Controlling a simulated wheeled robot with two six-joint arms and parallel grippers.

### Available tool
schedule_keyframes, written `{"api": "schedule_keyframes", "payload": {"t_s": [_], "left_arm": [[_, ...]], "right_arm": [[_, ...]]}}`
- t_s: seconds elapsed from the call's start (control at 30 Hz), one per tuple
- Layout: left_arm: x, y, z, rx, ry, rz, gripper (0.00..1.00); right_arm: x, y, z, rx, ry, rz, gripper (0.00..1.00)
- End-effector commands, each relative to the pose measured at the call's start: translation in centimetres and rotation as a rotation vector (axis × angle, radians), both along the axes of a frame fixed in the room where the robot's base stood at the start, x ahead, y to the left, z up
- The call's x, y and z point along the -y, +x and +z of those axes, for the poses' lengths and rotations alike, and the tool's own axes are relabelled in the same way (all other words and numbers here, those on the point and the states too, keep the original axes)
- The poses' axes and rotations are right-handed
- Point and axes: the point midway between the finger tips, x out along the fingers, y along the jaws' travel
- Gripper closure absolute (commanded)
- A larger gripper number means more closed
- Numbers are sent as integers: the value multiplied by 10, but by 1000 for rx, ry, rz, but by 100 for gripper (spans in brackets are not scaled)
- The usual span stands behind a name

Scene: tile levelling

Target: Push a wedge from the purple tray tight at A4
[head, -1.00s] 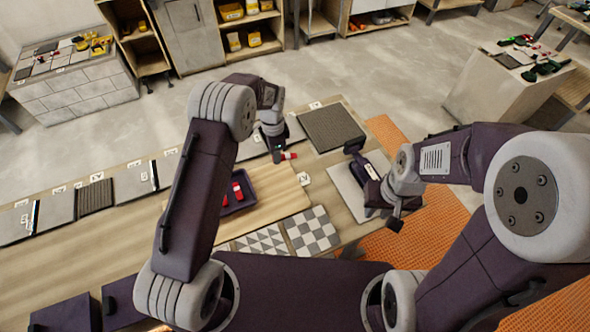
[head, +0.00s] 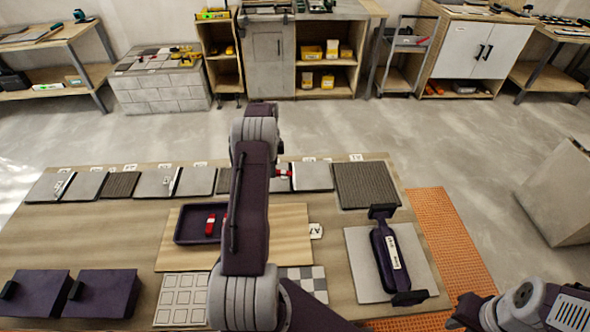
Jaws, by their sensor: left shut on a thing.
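A red wedge (head: 284,173) shows just right of my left forearm, at the back tile row. My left gripper (head: 274,173) is mostly hidden behind my own arm and is shut on this wedge. The purple tray (head: 183,238) lies on a wooden board, with more red wedge shapes (head: 210,224) in it, partly hidden by my arm. Small white labels stand behind the tiles; I cannot read which is A4, and the joint at the wedge is partly covered. My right gripper (head: 467,311) is at the lower right, away from the tiles; its jaw opening is unclear.
A purple handled tool (head: 388,255) lies on a large pale tile (head: 356,262) at right. A dark ribbed tile (head: 365,185) ends the row. Patterned tiles (head: 181,300) lie in front, and purple boxes (head: 40,293) stand at front left. Orange matting (head: 455,240) borders the right side.

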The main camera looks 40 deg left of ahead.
Motion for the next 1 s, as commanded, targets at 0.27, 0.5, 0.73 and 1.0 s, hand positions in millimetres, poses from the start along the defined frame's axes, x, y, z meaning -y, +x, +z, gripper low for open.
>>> {"api": "schedule_keyframes", "payload": {"t_s": [0.27,0.5,0.73,1.0], "left_arm": [[-11,-8,-3,0,0,28,100],[-10,-8,-16,0,0,27,100],[-10,-8,-43,0,0,26,100],[-10,-8,-61,0,0,26,100]], "right_arm": [[0,0,-3,0,0,0,75],[0,0,-14,0,0,0,75],[0,0,-36,0,0,0,75],[0,0,-50,0,0,0,75]]}}
